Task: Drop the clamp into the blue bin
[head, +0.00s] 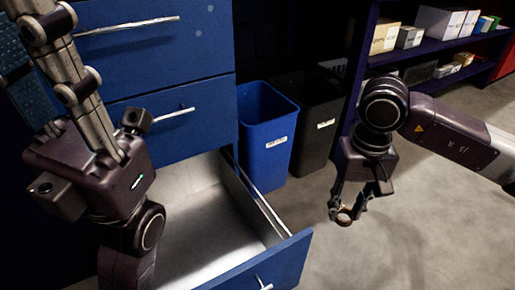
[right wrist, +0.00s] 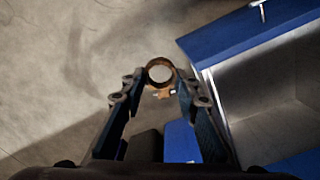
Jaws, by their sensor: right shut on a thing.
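The clamp (head: 344,217) is a small brown ring. My right gripper (head: 350,211) is shut on it and holds it above the floor, to the right of the bins. In the right wrist view the ring of the clamp (right wrist: 159,71) shows between the fingertips (right wrist: 157,88). The blue bin (head: 258,158) stands upright beside the drawer cabinet, with a white label on its front. Part of it shows at the bottom of the right wrist view (right wrist: 181,143). My left gripper (head: 75,75) points up at the far left. Its fingertips are not clear.
A black bin (head: 313,140) stands right of the blue bin. The blue cabinet (head: 170,100) has an open, seemingly empty drawer (head: 205,215) jutting forward, left of my right gripper. Shelves (head: 430,46) with boxes stand behind my right arm. The grey floor (head: 385,245) at front right is clear.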

